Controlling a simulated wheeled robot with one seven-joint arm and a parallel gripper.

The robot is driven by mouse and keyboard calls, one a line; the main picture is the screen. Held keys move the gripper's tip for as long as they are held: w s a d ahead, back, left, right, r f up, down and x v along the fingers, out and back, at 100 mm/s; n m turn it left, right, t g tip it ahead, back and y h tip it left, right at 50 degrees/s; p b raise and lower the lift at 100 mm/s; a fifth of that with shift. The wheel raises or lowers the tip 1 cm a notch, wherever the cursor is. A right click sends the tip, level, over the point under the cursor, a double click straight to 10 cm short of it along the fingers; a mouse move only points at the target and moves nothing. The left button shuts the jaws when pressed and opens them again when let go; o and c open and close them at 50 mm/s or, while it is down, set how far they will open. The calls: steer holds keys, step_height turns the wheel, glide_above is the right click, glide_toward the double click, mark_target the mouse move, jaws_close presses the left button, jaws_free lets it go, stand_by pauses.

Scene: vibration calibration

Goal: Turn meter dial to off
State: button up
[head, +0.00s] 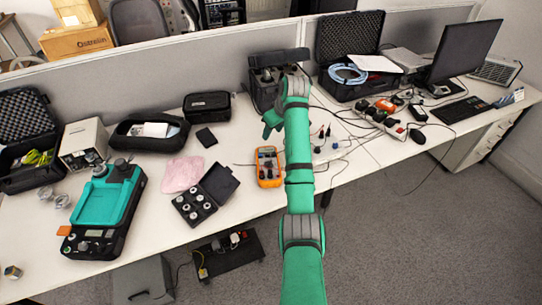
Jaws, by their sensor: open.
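The orange multimeter (260,176) lies face up near the front edge of the white desk, just left of my arm. Its dark dial is near the middle of its face, but the setting is too small to read. Leads or plugs show at its lower part. My green arm reaches over the desk to the right of the meter. Its end, my gripper (267,132), hangs down behind the meter, apart from it and above the desk. It is open and small in the picture, with nothing seen in it.
An open black case of round parts (187,206) and a pink cloth (183,174) lie left of the meter. A dark device (264,88) stands behind my gripper, against the partition. Loose cables and a power strip (385,122) lie to the right. A small bare patch separates meter and case.

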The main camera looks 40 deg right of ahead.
step_height(320, 180, up, 2)
steer(key=w+m+h, duration=0.1)
steer(key=w+m, duration=0.2)
steer(key=m, duration=0.1)
steer(key=m+g+h, duration=0.3)
steer(key=m+g, duration=0.1)
steer(key=m, duration=0.7)
glide_toward(270, 160)
steer(key=x, duration=0.8)
steer(key=shift+d, duration=0.15)
steer(key=shift+c, duration=0.2)
steer(key=shift+w, duration=0.1)
jaws_close()
steer(key=shift+f, duration=0.1)
